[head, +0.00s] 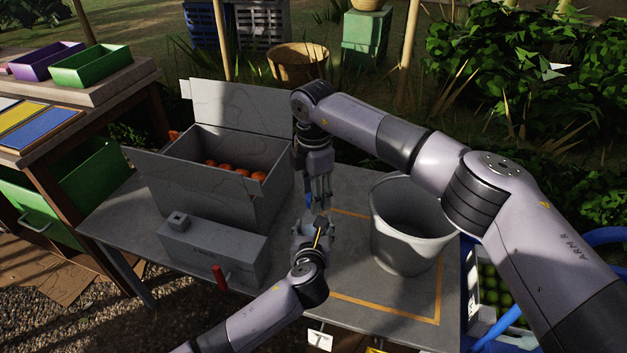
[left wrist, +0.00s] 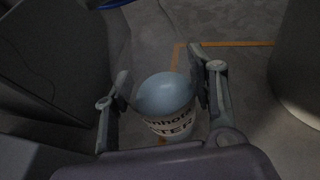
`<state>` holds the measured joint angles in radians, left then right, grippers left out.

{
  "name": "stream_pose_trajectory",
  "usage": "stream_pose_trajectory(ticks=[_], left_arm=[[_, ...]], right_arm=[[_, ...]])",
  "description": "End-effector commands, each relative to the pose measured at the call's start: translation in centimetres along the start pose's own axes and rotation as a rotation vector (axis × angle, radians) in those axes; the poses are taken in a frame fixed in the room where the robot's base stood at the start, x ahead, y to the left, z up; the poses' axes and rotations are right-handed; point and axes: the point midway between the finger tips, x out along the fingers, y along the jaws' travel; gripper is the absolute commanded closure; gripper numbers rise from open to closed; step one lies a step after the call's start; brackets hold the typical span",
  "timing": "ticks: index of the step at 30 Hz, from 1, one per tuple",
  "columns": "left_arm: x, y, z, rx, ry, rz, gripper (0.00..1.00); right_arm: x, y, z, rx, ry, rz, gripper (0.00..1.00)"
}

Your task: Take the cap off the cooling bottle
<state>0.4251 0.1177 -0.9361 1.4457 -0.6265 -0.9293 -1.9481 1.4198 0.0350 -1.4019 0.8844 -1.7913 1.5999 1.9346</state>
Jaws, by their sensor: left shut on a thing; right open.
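My left gripper (head: 318,226) is shut on the cooling bottle, low in the middle of the head view. In the left wrist view the bottle (left wrist: 168,105) has a pale blue rounded end and a white label with dark letters, and sits between the two fingers. In the head view the bottle is hard to make out between the fingers. My right gripper (head: 318,192) is open, pointing down just above the left one. A small blue piece (head: 309,200) shows beside its fingertips, and a dark blue edge shows at the top of the left wrist view. I cannot tell whether it is the cap.
A grey open box (head: 215,203) with red-orange fruit stands at the left on the table. In front of it is a grey case (head: 212,255) with a red handle (head: 220,277). A grey bucket (head: 404,255) stands close on the right, inside an orange outline (head: 385,310).

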Motion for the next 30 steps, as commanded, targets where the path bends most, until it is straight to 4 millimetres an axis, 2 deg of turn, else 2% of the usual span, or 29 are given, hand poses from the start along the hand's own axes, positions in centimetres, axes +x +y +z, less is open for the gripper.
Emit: stream_pose_trajectory(ticks=[10, 30], left_arm=[[0.02, 0.04, -0.05, 0.001, 0.001, 0.001, 1.00], [0.02, 0.03, -0.03, 0.001, 0.000, 0.001, 1.00]], right_arm=[[0.48, 0.00, -0.03, -0.001, 0.000, 0.000, 0.55], [0.43, 0.00, -0.04, -0.001, 0.001, 0.000, 1.00]])
